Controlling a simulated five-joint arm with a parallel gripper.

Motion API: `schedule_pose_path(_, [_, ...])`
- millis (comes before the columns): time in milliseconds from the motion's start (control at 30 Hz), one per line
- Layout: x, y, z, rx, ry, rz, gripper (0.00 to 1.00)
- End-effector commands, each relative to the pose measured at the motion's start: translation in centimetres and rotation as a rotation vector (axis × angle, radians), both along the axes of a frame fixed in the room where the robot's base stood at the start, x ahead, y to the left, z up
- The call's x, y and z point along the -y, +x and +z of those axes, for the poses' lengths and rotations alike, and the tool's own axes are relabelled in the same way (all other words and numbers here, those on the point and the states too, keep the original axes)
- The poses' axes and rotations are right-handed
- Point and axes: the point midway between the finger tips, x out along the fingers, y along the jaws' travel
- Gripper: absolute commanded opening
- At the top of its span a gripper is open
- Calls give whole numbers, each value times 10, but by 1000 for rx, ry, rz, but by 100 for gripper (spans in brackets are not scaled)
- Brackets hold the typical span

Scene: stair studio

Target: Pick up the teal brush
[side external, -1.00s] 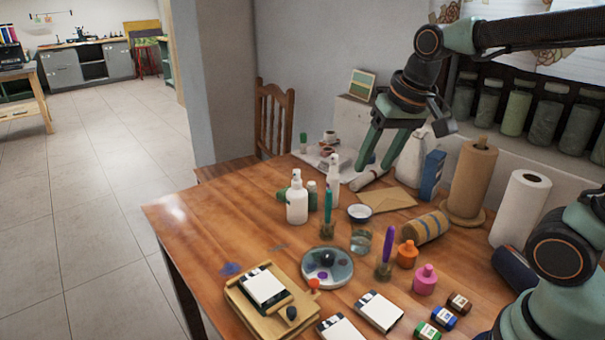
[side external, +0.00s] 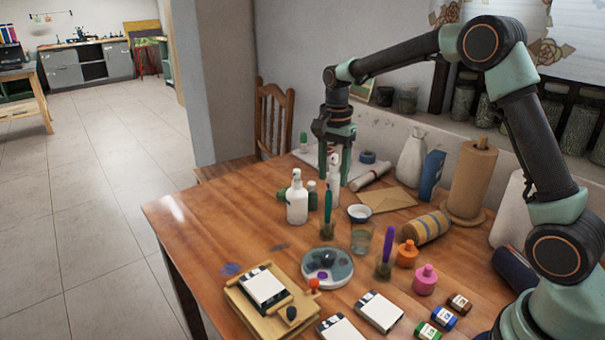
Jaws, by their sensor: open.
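The gripper does not appear to touch the brush.
A white spray bottle (side external: 297,199) stands left of the brush. A purple brush (side external: 387,248) stands to the right. The table's left part is clear.

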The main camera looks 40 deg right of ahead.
Motion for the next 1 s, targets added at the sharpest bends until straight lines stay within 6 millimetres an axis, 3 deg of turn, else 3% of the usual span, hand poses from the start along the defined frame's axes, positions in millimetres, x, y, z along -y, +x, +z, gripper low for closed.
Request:
schedule_pose_path(300, [-1, -1, -51, -4, 0, 3, 56])
schedule_pose_path(533, [-2, 0, -66, -2, 0, 4, 56])
schedule_pose_path(800, [-7, 4, -102, -3, 0, 4, 56])
schedule_pose_path(1000, [-7, 4, -111, 0, 0, 4, 56])
